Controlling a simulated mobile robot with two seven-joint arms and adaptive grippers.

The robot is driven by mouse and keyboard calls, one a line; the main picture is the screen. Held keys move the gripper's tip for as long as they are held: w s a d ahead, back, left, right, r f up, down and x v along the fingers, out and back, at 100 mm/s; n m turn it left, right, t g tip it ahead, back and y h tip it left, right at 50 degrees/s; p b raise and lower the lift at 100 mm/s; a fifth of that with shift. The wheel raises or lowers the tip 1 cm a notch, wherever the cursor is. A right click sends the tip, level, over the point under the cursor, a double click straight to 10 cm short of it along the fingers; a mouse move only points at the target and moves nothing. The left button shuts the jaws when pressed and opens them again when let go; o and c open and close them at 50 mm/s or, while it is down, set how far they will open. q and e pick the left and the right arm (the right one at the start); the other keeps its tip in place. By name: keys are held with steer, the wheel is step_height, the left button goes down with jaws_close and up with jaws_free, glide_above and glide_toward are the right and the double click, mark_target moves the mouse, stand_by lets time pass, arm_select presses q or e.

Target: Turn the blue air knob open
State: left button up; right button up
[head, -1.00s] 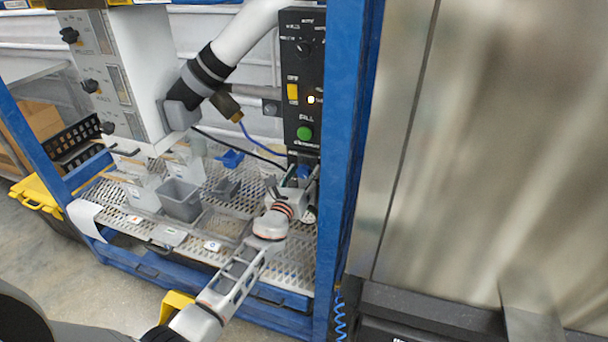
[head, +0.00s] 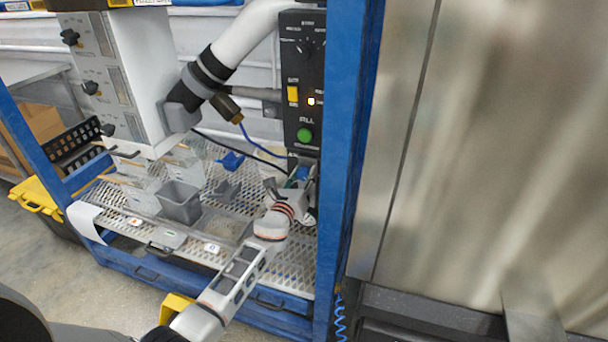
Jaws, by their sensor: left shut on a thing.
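The blue air knob (head: 303,173) is small and sits low under the black control panel, beside the blue post. My left arm comes up from the bottom, and my left gripper (head: 294,184) is at the knob, with its fingers shut on it. The fingers and wrist hide most of the knob, so its exact angle is unclear. My right gripper is not in the head view.
The black control panel (head: 302,85) has a yellow switch, a lit lamp and a green button (head: 305,135). A blue post (head: 348,150) stands close right of my gripper. A grey bin (head: 180,203) and a blue object (head: 231,160) rest on the perforated shelf (head: 222,252).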

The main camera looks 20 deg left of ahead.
arm_select(q)
steer(key=n, duration=0.3)
steer(key=shift+f+b, duration=0.1)
steer(key=shift+b, duration=0.2)
steer(key=n, duration=0.4)
steer(key=shift+n+b, duration=0.3)
steer(key=n, duration=0.9)
steer(key=shift+n, duration=0.3)
steer(key=o, duration=1.1)
steer(key=shift+s, duration=0.15)
